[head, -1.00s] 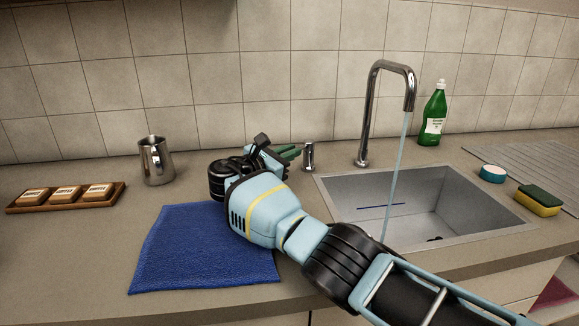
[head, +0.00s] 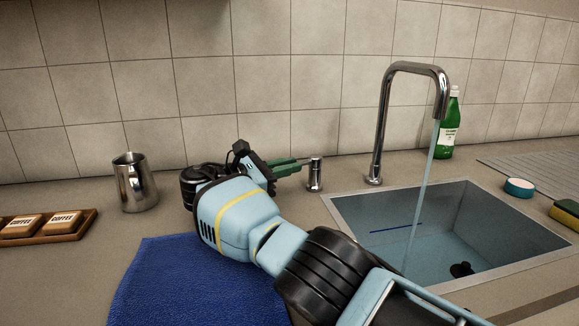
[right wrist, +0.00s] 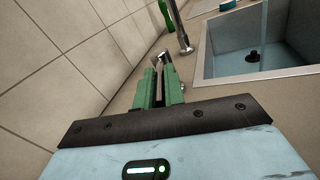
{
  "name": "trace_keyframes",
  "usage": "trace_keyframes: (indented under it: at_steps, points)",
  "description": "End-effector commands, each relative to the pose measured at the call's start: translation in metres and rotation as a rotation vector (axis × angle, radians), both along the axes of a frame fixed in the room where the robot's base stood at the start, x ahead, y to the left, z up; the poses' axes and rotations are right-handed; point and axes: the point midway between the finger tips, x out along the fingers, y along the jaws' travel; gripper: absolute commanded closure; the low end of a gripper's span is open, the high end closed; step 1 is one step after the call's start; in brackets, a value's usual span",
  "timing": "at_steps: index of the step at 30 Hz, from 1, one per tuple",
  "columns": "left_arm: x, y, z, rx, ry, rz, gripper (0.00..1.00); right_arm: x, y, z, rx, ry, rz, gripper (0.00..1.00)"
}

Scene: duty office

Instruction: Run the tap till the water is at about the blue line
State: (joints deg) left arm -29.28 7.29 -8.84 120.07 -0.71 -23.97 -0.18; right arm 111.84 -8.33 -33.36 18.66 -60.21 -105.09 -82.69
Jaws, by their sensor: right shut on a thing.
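The chrome tap (head: 382,115) stands behind the sink (head: 352,212), and a stream of water (head: 424,190) runs from its spout into the basin. The sink floor has a bluish tint like shallow water; the surface seems to lie below the dark blue line (head: 396,227) on the back wall, though its edge is faint. A short chrome tap lever (head: 315,174) stands left of the spout. My right gripper (head: 290,166), with green fingers, is at the lever and shut on it; the fingers (right wrist: 161,88) also show in the right wrist view. My left gripper is out of view.
A blue towel (head: 190,285) lies in front of my right arm. A steel jug (head: 134,183) and a wooden tray (head: 88,218) of coffee packs stand left. A green bottle (head: 446,135), a round tub (head: 519,187) and a sponge (head: 566,212) are at right. A dark drain plug (head: 462,269) shows in the sink.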

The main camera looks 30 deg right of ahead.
Motion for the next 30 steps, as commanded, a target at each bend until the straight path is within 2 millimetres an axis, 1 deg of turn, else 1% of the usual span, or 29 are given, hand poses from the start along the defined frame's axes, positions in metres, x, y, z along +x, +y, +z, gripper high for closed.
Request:
trace_keyframes:
  at_steps: [8,9,13,23,30]
  points:
    - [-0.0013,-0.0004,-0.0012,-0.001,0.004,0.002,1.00,-0.0003,-0.0014,0.0005,-0.001,0.000,-0.003,1.00]
    - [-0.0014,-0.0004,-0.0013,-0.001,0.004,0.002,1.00,-0.0003,-0.0014,0.0005,-0.001,0.000,-0.003,0.84]
    - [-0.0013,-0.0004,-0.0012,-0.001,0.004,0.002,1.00,-0.0002,-0.0012,0.0005,0.000,0.000,-0.003,0.67]
    - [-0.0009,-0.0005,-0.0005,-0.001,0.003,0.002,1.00,-0.0002,-0.0010,0.0005,0.000,0.000,-0.002,0.67]
    - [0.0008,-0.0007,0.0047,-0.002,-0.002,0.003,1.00,-0.0004,-0.0058,0.0012,0.000,0.000,-0.003,0.67]
